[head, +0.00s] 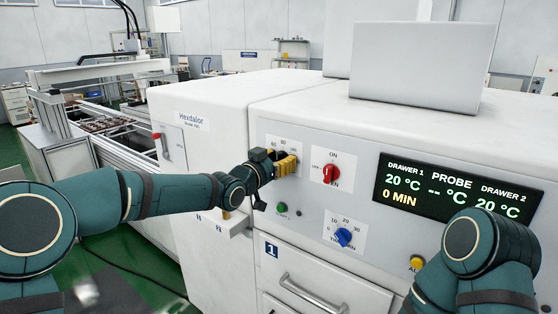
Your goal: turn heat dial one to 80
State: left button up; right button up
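The heat dial's white plate (283,142) is on the upper left of the oven's front panel, with small numbers along its top edge. My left gripper (284,165) is in front of this plate, its dark and yellow finger parts against or very near it. The dial's knob and pointer are hidden behind the gripper, so I cannot read its setting or tell whether the fingers grip it. The display (455,187) reads 20 °C and 0 MIN for drawer 1 and 20 °C for drawer 2. My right arm is at the lower right; its gripper is not visible.
A red knob (331,174) is just right of the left gripper. A blue timer knob (343,237) and a green button (282,207) are below. A drawer handle (312,294) sticks out lower down. A yellow button (417,262) is beside my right arm.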

pick_arm(q)
jog(key=shift+a, duration=0.1)
jog(key=v, duration=1.2)
notch_tip(320, 180, down, 18)
jog(key=s+n+g+y, duration=0.2)
jog(key=n+g+y, duration=0.1)
jog(key=n, duration=0.1)
jog(key=s+a+f+n+g+y, duration=0.1)
jog(key=s+f+g, duration=0.4)
jog(key=s+f, duration=0.8)
jog(key=s+a+f+n+g+y, duration=0.2)
jog(key=s+f+n+g, duration=0.2)
jog(key=s+f, duration=0.9)
jog(key=shift+f+g+y, duration=0.4)
jog(key=shift+f+g, duration=0.1)
jog(key=shift+f, duration=0.5)
jog(key=shift+a, duration=0.1)
pick_arm(e)
jog(key=shift+o, duration=0.2)
